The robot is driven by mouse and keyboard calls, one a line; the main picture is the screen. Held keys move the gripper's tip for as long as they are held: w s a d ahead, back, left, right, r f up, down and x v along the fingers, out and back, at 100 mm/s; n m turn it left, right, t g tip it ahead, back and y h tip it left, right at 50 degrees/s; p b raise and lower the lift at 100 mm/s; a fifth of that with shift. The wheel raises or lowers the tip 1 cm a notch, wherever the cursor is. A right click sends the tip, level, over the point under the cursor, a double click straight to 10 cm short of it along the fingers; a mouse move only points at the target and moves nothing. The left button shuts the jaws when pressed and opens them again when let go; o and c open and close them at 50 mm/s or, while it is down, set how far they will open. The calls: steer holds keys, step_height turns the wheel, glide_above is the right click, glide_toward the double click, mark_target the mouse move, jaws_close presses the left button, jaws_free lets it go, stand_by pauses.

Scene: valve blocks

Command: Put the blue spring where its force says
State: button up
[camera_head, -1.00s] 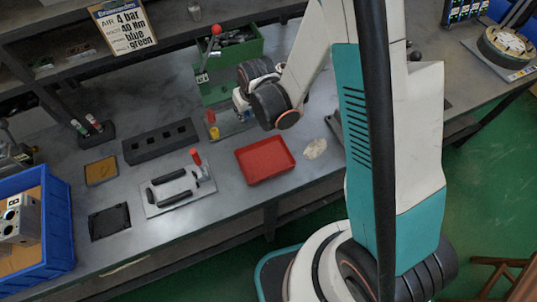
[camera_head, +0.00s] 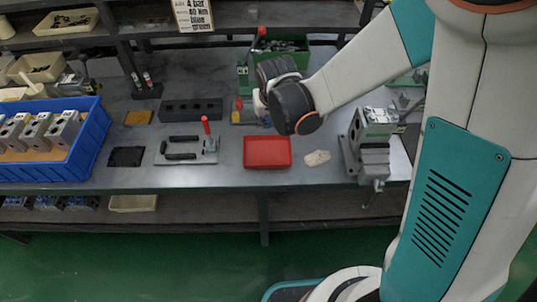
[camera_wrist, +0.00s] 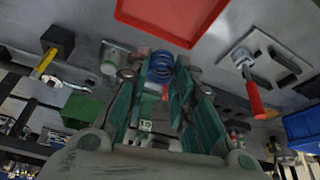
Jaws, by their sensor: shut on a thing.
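The blue spring (camera_wrist: 160,67) is between the tips of my gripper's green fingers (camera_wrist: 158,78) in the wrist view. My gripper is shut on it. In the head view my gripper (camera_head: 262,104) is over the bench behind the red tray (camera_head: 267,152), and my wrist hides the spring there. The tray looks empty and also shows in the wrist view (camera_wrist: 172,18). A notice (camera_head: 194,14) on the shelf carries lines of writing, including "4 bar", "40 Nm", "blue" and "green".
A black block with several pockets (camera_head: 191,110) and a plate with a red-handled clamp (camera_head: 186,151) lie left of the tray. A vice (camera_head: 368,145) stands right. A blue crate (camera_head: 88,142) holds metal blocks. A green bin (camera_head: 277,58) is behind my gripper.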

step_height(320, 180, down, 15)
steer(key=b, duration=0.9)
steer(key=shift+r, duration=0.1)
steer(key=o, duration=0.9)
steer(key=shift+r, duration=0.15)
steer(key=p+v, duration=0.4)
steer(key=v, duration=0.7)
steer(key=shift+s+r, duration=0.25)
steer(key=shift+r, duration=0.05)
steer(key=shift+d, duration=0.15)
